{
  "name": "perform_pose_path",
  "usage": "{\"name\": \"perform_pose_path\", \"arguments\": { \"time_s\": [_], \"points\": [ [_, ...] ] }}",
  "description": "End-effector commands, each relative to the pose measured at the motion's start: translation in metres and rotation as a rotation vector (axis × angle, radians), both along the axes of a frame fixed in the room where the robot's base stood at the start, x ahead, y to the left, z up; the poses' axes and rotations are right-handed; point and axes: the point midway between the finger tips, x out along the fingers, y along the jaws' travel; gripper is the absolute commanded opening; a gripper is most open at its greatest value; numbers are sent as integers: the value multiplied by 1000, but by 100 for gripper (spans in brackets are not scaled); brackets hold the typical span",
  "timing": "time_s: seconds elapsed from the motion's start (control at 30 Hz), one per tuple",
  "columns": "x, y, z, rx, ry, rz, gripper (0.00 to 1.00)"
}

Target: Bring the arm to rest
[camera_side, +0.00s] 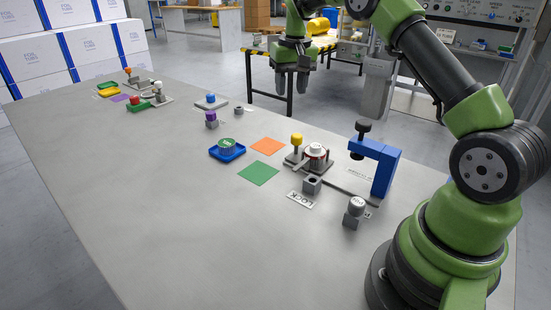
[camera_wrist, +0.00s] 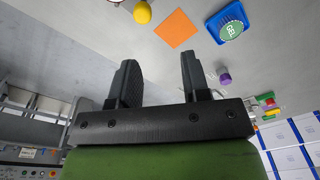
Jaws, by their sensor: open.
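My gripper (camera_side: 292,82) hangs at the top middle of the side view, above and beyond the far edge of the table (camera_side: 180,210). In the wrist view my gripper (camera_wrist: 157,78) shows two dark fingers standing well apart with nothing between them. It touches no object. My green arm arches over from its base at the lower right of the side view.
A blue clamp-like press (camera_side: 385,168), a yellow-topped fixture (camera_side: 296,142), and a grey block with a round knob (camera_side: 355,207) stand at right. A blue tray (camera_side: 228,155) holds a green round piece. Green (camera_side: 258,173) and orange (camera_side: 268,146) squares lie flat. The front left table is clear.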

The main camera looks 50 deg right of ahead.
Motion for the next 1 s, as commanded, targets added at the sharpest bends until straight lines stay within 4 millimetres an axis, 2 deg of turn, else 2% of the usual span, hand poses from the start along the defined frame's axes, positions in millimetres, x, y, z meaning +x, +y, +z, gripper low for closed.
{"name": "perform_pose_path", "arguments": {
  "time_s": [0.03, 0.2, 0.4, 0.5, 0.67, 0.8, 0.9, 1.0],
  "points": [
    [-3, 14, 23, -4, -33, 19, 43],
    [-28, 62, 82, -5, -136, 73, 43],
    [-80, 115, 129, 7, -260, 128, 43],
    [-112, 138, 142, 17, -321, 154, 43],
    [-168, 169, 148, 42, -421, 189, 43],
    [-211, 186, 139, 67, -497, 213, 43],
    [-233, 194, 129, 85, -537, 223, 43],
    [-246, 198, 121, 96, -562, 230, 43]
  ]
}}
